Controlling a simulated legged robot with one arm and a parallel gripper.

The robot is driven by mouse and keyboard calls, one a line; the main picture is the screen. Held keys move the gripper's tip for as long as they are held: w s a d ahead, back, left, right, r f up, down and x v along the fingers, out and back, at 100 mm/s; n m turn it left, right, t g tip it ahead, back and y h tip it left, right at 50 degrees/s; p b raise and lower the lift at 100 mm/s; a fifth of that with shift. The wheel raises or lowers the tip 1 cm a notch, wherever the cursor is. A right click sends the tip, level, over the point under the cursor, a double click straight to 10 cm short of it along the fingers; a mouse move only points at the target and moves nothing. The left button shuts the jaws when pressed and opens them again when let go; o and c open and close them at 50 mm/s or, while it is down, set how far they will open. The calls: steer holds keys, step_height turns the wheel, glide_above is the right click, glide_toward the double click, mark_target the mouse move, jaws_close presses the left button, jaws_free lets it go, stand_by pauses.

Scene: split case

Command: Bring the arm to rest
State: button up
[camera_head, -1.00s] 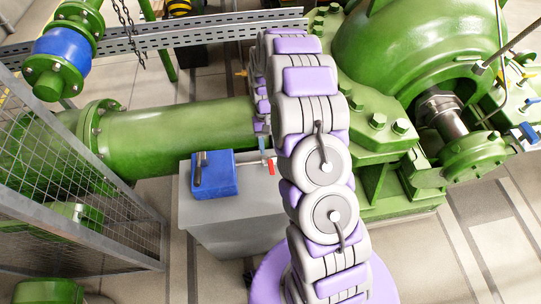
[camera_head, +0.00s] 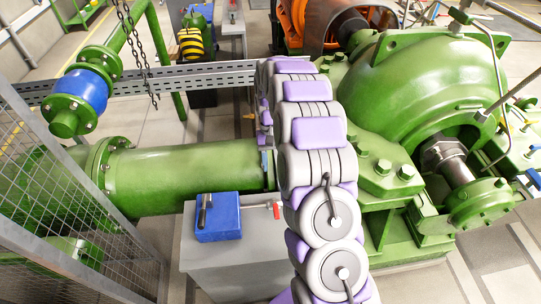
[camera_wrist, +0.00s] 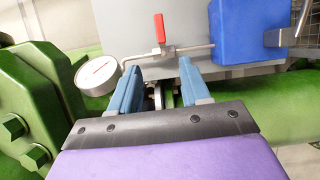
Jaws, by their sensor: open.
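My arm rises through the middle of the head view and bends away toward the green pipe. My gripper shows in the wrist view (camera_wrist: 160,80) with two blue fingers apart and nothing between them. Beyond the fingertips is a thin metal pipe with a red-handled valve (camera_wrist: 160,30). The valve handle also shows in the head view (camera_head: 277,211), to the right of a blue box (camera_head: 219,217) on a grey cabinet (camera_head: 225,262). In the head view the gripper is mostly hidden behind my arm.
A round gauge (camera_wrist: 97,75) sits left of the fingers in the wrist view. A thick green pipe (camera_head: 190,175) runs behind the cabinet. A green pump (camera_head: 425,95) stands close on the right. A wire mesh fence (camera_head: 60,200) stands at the left.

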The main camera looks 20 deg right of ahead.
steer(key=s+a+r+n+t+b, duration=0.1)
steer(key=s+a+r+b, duration=0.3)
steer(key=s+r, duration=0.95)
steer(key=s+a+f+n+t+b, duration=0.1)
steer(key=s+f, duration=0.1)
steer(key=s, duration=2.1)
steer(key=shift+a+t+h, duration=0.35)
steer(key=shift+t+h, duration=0.05)
stand_by(0.5)
